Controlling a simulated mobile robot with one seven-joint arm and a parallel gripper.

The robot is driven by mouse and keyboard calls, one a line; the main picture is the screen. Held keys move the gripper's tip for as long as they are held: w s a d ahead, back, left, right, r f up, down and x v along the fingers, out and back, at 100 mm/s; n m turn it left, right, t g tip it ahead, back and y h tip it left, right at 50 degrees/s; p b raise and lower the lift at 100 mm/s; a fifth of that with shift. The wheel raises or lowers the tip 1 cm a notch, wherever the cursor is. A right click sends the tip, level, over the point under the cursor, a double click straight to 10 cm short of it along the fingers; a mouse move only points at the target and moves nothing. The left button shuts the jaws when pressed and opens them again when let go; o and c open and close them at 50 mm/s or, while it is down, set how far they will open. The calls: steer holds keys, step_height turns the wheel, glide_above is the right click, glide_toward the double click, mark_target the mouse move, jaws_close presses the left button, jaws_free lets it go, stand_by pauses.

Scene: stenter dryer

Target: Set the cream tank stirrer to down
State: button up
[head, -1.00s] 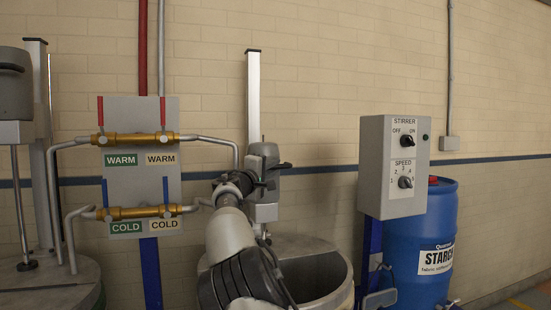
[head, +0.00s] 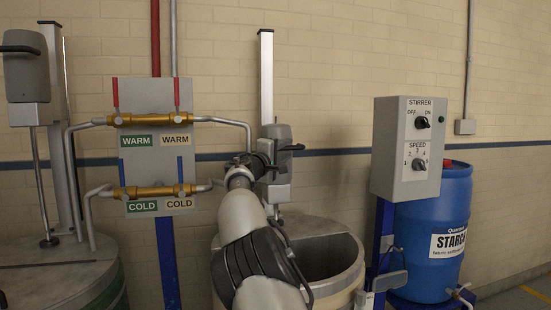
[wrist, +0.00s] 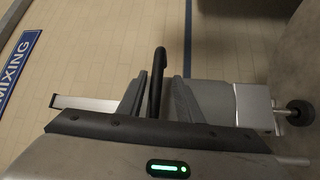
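The cream tank (head: 352,285) stands in the middle of the head view, open at the front. Its stirrer (head: 278,135) is a grey motor head on a tall pale post (head: 266,75), well below the post's top. The shaft's lower end is hidden.
A control box (head: 408,150) with stirrer and speed knobs stands at the right, in front of a blue starch drum (head: 435,215). Warm and cold brass valves (head: 150,118) with pipes are at the left. Another tank (head: 60,268) with a raised stirrer (head: 27,75) is at far left.

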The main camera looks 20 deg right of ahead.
steer(key=b+v, duration=0.5)
steer(key=v, duration=1.2)
steer(key=shift+f, duration=0.1)
